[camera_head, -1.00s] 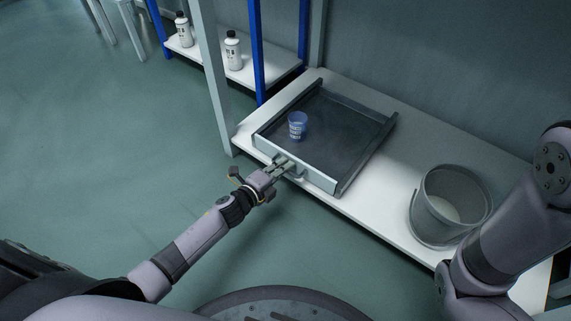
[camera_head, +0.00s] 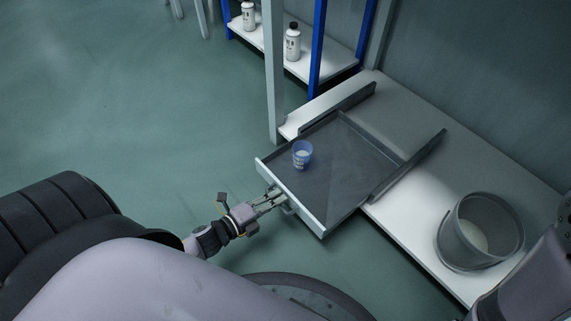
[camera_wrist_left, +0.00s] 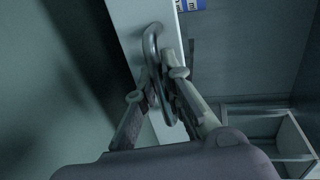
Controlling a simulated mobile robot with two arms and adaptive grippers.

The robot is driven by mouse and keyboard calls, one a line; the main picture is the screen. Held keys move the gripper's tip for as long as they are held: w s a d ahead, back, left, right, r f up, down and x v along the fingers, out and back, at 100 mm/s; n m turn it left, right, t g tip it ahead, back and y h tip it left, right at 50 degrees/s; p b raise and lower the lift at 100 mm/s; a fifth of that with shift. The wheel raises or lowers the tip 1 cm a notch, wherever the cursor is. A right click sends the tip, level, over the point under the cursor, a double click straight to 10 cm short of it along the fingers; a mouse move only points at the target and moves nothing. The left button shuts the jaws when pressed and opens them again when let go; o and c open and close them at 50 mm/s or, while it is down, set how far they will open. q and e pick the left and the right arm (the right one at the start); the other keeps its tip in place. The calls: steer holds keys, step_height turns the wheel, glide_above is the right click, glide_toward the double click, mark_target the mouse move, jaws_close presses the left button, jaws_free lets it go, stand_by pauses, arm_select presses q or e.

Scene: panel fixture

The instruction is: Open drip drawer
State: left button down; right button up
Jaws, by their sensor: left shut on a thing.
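The drip drawer (camera_head: 345,165) is a shallow dark grey tray with a pale front panel (camera_head: 291,197). It is slid part way out between its side rails, and its front sticks out past the edge of the white shelf. My left gripper (camera_head: 280,198) is at the middle of the front panel. In the left wrist view its fingers are shut on the grey bar handle (camera_wrist_left: 152,50). A small blue cup (camera_head: 302,154) stands upright in the drawer near its front left. My right arm shows at the right edge, but its gripper is out of view.
A grey bucket (camera_head: 480,232) with pale contents stands on the white shelf (camera_head: 405,232), right of the drawer. A pale post (camera_head: 273,75) rises by the drawer's left rail. White bottles (camera_head: 292,42) stand on a blue-framed rack behind. The floor in front is clear.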

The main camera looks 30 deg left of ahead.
arm_select(q)
steer(key=shift+s+a, duration=0.15)
steer(key=shift+s, duration=0.15)
steer(key=c, duration=2)
jaws_free()
steer(key=v, duration=1.2)
